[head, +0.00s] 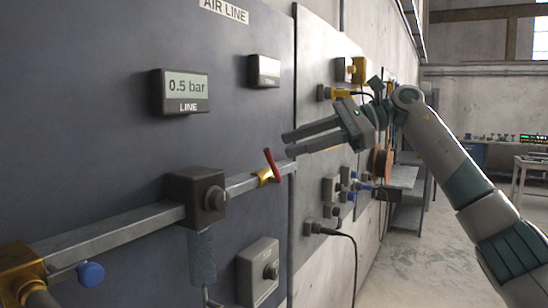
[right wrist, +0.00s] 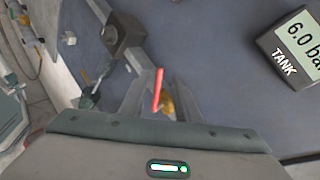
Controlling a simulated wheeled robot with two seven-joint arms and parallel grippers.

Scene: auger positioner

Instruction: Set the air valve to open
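The air valve has a red lever (head: 273,167) on a brass body (head: 263,177), set in the grey pipe (head: 110,232) on the dark panel. The lever stands crosswise to the pipe. My right gripper (head: 287,145) is open and empty, its fingertips just above and to the right of the lever, apart from it. In the right wrist view the red lever (right wrist: 158,90) appears between the two spread fingers (right wrist: 157,95), with the brass body (right wrist: 167,105) behind, partly hidden by the gripper. My left gripper is not in view.
A LINE display (head: 187,92) reads 0.5 bar. The TANK display (right wrist: 295,45) reads 6.0 bar. A dark square block with a knob (head: 198,197) sits on the pipe left of the valve. A grey switch box (head: 258,271) is below. Other fittings line the wall to the right.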

